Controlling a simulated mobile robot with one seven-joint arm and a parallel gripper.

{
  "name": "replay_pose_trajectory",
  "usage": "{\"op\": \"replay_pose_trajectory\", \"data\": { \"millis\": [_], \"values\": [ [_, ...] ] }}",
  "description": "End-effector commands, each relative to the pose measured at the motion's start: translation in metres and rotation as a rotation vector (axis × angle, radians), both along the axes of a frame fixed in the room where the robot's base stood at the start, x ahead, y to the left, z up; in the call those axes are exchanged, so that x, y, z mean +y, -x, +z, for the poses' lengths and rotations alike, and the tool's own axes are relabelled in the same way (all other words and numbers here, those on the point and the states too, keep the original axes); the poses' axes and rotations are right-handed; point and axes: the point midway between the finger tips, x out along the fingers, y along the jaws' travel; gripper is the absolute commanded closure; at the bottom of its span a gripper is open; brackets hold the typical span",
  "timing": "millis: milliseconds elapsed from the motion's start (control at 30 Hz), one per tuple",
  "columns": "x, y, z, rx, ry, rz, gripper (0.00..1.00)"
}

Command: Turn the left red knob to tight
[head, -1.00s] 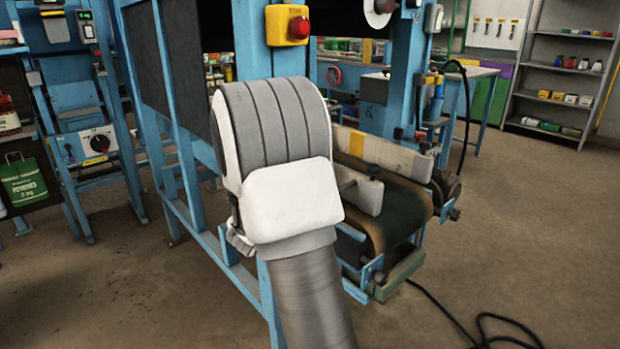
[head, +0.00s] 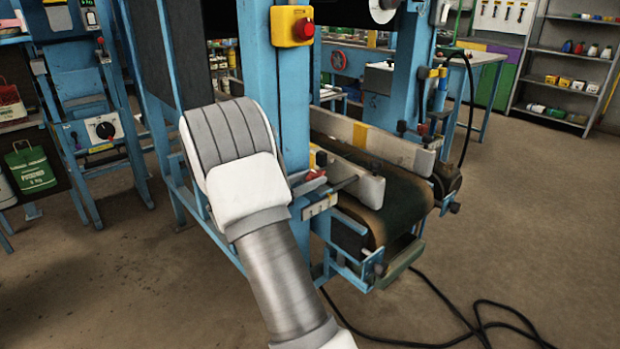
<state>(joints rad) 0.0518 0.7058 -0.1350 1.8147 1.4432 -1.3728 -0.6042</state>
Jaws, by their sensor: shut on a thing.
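A small red knob (head: 314,175) shows just right of my wrist, above a pale scale plate (head: 320,205) at the left front of the conveyor. Another small red part (head: 422,130) shows farther back on the right side of the conveyor. My wrist, white with a grey banded cover, stands left of the near red knob and in front of the blue frame. My gripper's fingers are hidden behind the wrist, so their contact with the knob does not show. The knob's turn position is too small to read.
A dark conveyor belt (head: 405,205) runs between pale guide rails (head: 370,140). A blue post (head: 290,95) carries a yellow box with a red button (head: 292,25). A black cable (head: 440,300) lies on the floor at front right. Open floor lies farther right.

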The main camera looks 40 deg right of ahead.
Motion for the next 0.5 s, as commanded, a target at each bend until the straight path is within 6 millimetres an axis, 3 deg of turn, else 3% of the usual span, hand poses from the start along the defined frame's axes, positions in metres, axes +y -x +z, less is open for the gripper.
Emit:
{"op": "replay_pose_trajectory", "data": {
  "millis": [133, 167, 300, 500],
  "values": [
    [-0.0007, -0.0003, 0.0013, -0.002, 0.003, 0.001, 1.0],
    [-0.0007, -0.0003, 0.0013, -0.002, 0.003, 0.001, 0.51],
    [-0.0007, -0.0001, 0.0011, -0.002, 0.002, 0.0, 0.26],
    [-0.0006, 0.0001, 0.0008, -0.001, 0.002, 0.0, 0.23]
  ]
}}
